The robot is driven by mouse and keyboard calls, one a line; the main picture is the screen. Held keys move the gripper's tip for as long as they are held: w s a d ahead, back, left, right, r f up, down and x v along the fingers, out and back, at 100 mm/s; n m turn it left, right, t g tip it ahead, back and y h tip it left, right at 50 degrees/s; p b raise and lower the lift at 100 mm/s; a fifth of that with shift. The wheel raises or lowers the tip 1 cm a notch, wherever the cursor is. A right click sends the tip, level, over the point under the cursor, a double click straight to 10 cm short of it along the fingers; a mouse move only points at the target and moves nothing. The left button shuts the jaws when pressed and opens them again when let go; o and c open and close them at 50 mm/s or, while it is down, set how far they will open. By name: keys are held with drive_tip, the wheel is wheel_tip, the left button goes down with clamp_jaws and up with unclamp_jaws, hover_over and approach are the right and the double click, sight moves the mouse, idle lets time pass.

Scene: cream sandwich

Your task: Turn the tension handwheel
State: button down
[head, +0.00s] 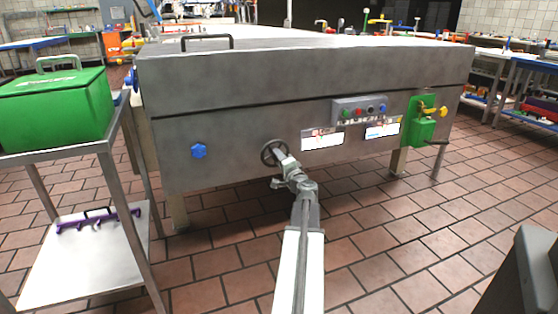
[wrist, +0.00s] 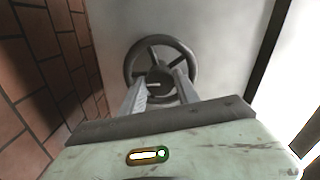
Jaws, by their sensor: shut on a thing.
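The tension handwheel (head: 273,152) is a small dark wheel with spokes on the front panel of a grey metal machine (head: 230,110). In the head view my gripper (head: 280,164) reaches its lower right side and covers part of it. In the wrist view the handwheel (wrist: 133,66) faces me, with its rim and spokes clear at the top. The fingers of my gripper (wrist: 160,90) reach to the wheel's hub from both sides and are shut on it. The exact contact at the fingertips is partly hidden.
A blue knob (head: 198,151) sits left of the wheel, and a control panel (head: 360,110) and green unit (head: 422,122) sit right. A metal cart (head: 110,135) with a green case (head: 55,108) stands at left. Tiled floor is clear around my arm.

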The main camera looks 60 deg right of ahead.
drive_tip(key=m, duration=1.2)
idle(0.5)
drive_tip(key=c, duration=0.9)
unclamp_jaws()
drive_tip(key=v, duration=0.7)
drive_tip(key=shift+s+a, duration=0.25)
drive_tip(key=shift+s, duration=0.05)
